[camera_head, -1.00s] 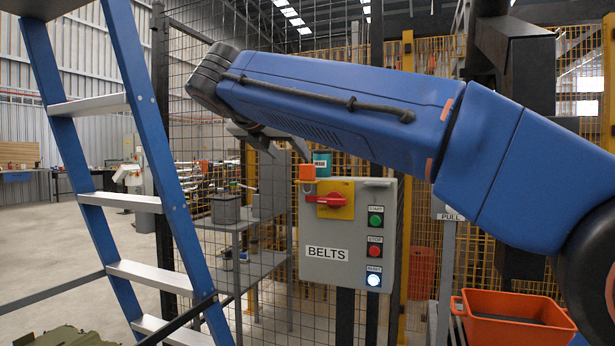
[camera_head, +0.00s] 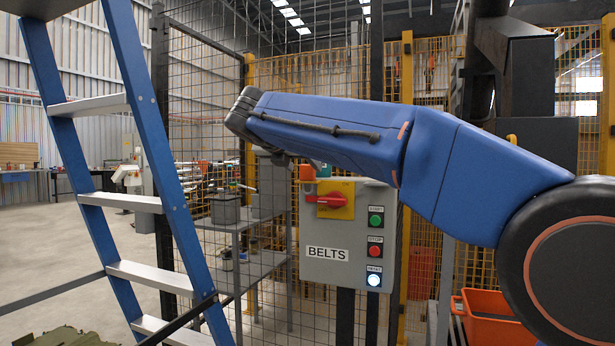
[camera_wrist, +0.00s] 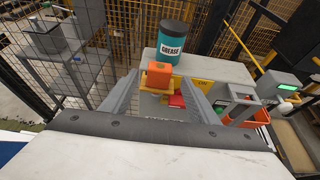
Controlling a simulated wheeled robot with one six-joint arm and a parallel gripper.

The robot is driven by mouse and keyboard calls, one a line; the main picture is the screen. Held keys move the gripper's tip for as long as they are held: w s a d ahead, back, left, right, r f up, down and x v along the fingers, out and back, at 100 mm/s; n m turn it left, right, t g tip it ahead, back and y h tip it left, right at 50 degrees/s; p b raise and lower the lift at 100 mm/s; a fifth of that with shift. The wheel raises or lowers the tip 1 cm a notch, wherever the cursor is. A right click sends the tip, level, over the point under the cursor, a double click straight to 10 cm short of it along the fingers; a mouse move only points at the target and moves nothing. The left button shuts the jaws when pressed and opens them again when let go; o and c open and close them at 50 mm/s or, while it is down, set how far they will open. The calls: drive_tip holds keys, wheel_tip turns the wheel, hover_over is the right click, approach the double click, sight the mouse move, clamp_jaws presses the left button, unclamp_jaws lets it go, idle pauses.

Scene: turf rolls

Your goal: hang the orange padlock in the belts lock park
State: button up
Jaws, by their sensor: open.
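The orange padlock (camera_head: 307,172) is at the upper left of the grey BELTS control box (camera_head: 325,270), just above the yellow plate (camera_head: 342,199) with the red rotary switch (camera_head: 323,200). In the wrist view the padlock (camera_wrist: 159,75) shows as an orange block between the two grey fingers of my gripper (camera_wrist: 160,84), with gaps beside it. My gripper is open. In the head view my blue arm hides most of it. What bears the padlock is unclear, and I cannot clearly make out the lock park.
A teal GREASE can (camera_wrist: 172,45) stands on the box's top, close behind the padlock. An orange bin (camera_head: 492,320) is at the lower right. A blue ladder (camera_head: 150,150) stands at left. Mesh fencing (camera_head: 205,90) and a grey shelf (camera_head: 255,268) are behind.

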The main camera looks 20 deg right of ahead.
sight(306, 170)
drive_tip(key=shift+x, duration=2.8)
drive_tip(key=shift+a+f, duration=0.1)
drive_tip(key=shift+c, duration=0.6)
drive_tip(key=c, duration=1.1)
